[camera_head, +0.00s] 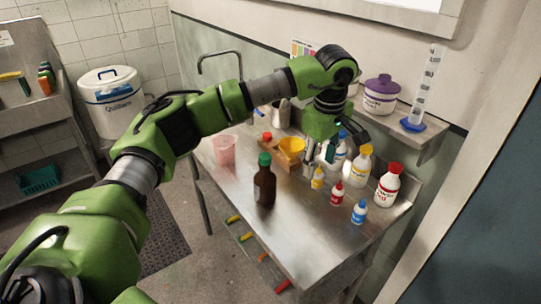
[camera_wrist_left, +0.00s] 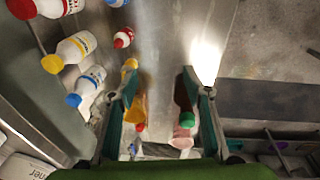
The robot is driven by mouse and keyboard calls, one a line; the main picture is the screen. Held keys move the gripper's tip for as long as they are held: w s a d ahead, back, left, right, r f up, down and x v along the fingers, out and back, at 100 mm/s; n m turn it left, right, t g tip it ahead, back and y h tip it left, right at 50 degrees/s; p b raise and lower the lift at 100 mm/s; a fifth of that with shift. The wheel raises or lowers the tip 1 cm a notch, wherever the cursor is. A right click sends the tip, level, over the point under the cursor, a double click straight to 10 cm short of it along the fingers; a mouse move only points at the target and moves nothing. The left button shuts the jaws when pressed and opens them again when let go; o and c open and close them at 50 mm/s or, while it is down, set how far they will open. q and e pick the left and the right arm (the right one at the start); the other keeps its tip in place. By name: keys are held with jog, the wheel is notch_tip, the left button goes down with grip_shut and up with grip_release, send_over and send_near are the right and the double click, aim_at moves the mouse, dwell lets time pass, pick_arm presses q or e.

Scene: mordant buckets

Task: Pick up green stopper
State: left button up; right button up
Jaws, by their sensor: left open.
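The green stopper (camera_head: 264,159) sits on top of a brown bottle (camera_head: 265,186) that stands upright on the metal table. In the left wrist view the green stopper (camera_wrist_left: 187,119) shows beyond the right finger's inner side, with the dark bottle (camera_wrist_left: 182,92) by it. My left gripper (camera_head: 321,164) is over the table, to the right of the bottle and apart from it. Its fingers (camera_wrist_left: 160,97) are spread and nothing is held between them. My right gripper is in neither view.
White bottles with yellow (camera_head: 357,166) and red (camera_head: 388,186) caps and several small dropper bottles stand right of the gripper. A yellow funnel (camera_head: 292,145) and a pink beaker (camera_head: 224,151) are behind the brown bottle. The table's front (camera_head: 312,240) is clear.

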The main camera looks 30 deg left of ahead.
aim_at(265, 156)
pick_arm(q)
jog(key=a+r+n+y, duration=0.1)
jog(key=a+r+y, duration=0.3)
jog(key=a+r, duration=0.5)
jog(key=x, duration=0.3)
jog(key=p+x, duration=0.1)
jog(key=x, duration=0.3)
jog(key=p+x, duration=0.1)
jog(key=x, duration=0.2)
jog(key=shift+s+a+f, duration=0.2)
jog(key=shift+s+a, duration=0.15)
jog(key=shift+a, duration=0.2)
jog(key=p+x, duration=0.2)
jog(key=x, duration=0.1)
jog(key=p+x, duration=0.1)
jog(key=x, duration=0.1)
jog(key=shift+s+a, duration=0.2)
jog(key=shift+s, duration=0.2)
jog(key=shift+w+a+f, duration=0.1)
jog(key=shift+f, duration=0.2)
jog(key=c, duration=1)
pick_arm(e)
jog(key=r, duration=0.3)
jog(key=w+r, duration=0.1)
jog(key=r, duration=0.1)
jog(key=shift+d+r, duration=0.15)
jog(key=shift+r, duration=0.05)
